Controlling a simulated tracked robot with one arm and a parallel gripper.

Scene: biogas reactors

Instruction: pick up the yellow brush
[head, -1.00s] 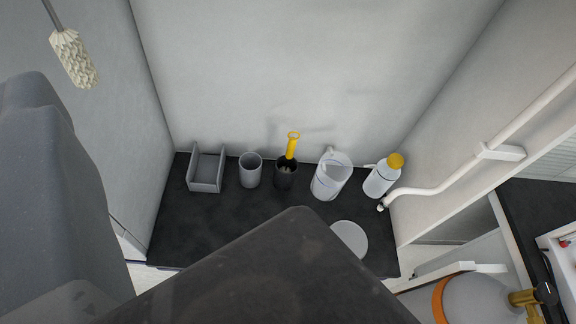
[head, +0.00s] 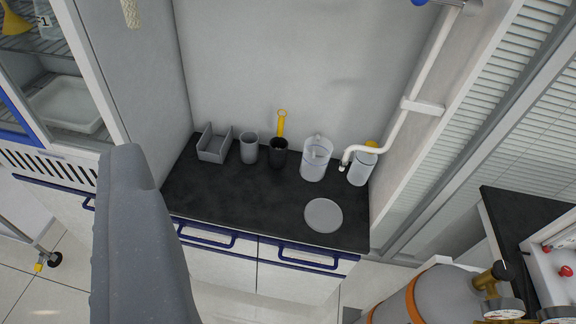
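The yellow brush (head: 281,124) stands upright in a dark cup (head: 278,155) at the back of a black counter (head: 240,196), against the wall. Only its yellow handle with a ring at the top shows; its lower end is hidden in the cup. My gripper's fingers do not show in this view. A large grey part of my own arm fills the lower left foreground, well apart from the brush.
Left of the dark cup stand a grey cup (head: 249,149) and a grey open bin (head: 214,148). Right are a clear jug (head: 316,160) and a yellow-capped bottle (head: 361,168) behind a white pipe (head: 398,122). A round grey disc (head: 323,215) lies in front; the counter's left front is clear.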

